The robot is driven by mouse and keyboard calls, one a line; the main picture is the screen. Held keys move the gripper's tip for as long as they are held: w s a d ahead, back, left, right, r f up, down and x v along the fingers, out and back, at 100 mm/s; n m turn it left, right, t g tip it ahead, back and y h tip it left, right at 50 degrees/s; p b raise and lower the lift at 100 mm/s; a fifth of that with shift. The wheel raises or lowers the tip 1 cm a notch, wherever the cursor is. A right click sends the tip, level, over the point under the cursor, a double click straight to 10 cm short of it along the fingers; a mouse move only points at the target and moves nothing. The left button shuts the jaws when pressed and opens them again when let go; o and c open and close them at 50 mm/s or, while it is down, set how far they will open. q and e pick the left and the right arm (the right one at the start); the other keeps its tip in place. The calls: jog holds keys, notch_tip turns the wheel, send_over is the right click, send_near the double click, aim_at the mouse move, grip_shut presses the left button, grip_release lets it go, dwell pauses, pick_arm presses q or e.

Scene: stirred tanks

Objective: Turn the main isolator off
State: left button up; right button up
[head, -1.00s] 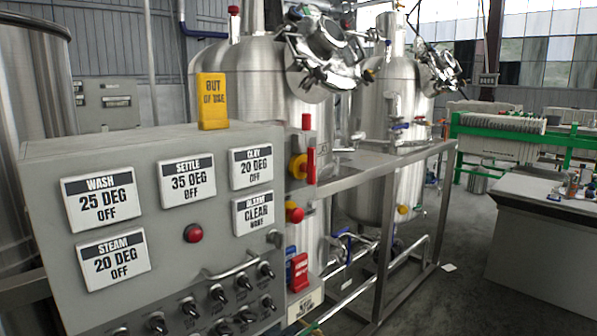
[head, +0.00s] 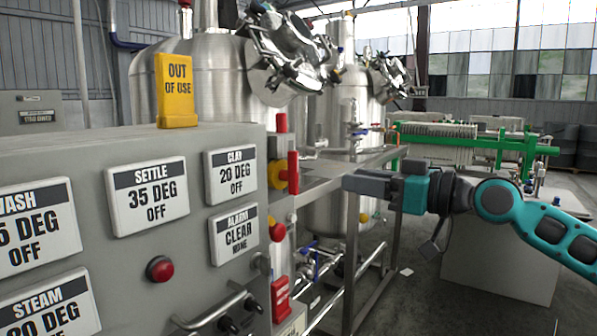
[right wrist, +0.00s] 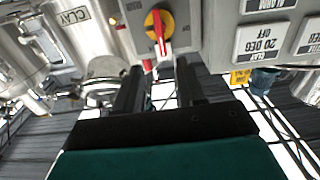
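The main isolator (head: 282,172) is a red handle on a yellow disc, on the right side face of the grey control panel (head: 120,150). Its handle stands upright in the head view. It also shows in the right wrist view (right wrist: 159,24), at the top, beyond my fingers, with the handle in line with the camera's vertical. My right gripper (head: 346,183) is to the right of the isolator, pointing at it, with a gap between. In the right wrist view my two dark fingers (right wrist: 159,68) are apart with nothing between them. My left gripper is not in view.
A red button on yellow (head: 277,230) sits below the isolator, and a red tag (head: 281,298) hangs lower. A yellow "out of use" sign (head: 177,90) stands on the panel. A steel frame and tanks (head: 338,110) stand behind my right gripper.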

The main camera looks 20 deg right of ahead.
aim_at(298, 170)
jog(key=p+x, duration=0.2)
jog(key=x, duration=0.8)
jog(key=shift+w+a+p, duration=0.15)
jog(key=shift+a+p, duration=0.05)
jog(key=shift+p, duration=0.1)
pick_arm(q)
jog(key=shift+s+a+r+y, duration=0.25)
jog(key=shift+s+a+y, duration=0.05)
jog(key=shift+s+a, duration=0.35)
pick_arm(e)
jog(key=shift+w+a, duration=0.45)
jog(key=shift+w, duration=0.1)
jog(key=shift+c, duration=0.3)
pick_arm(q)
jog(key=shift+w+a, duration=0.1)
pick_arm(e)
grip_shut()
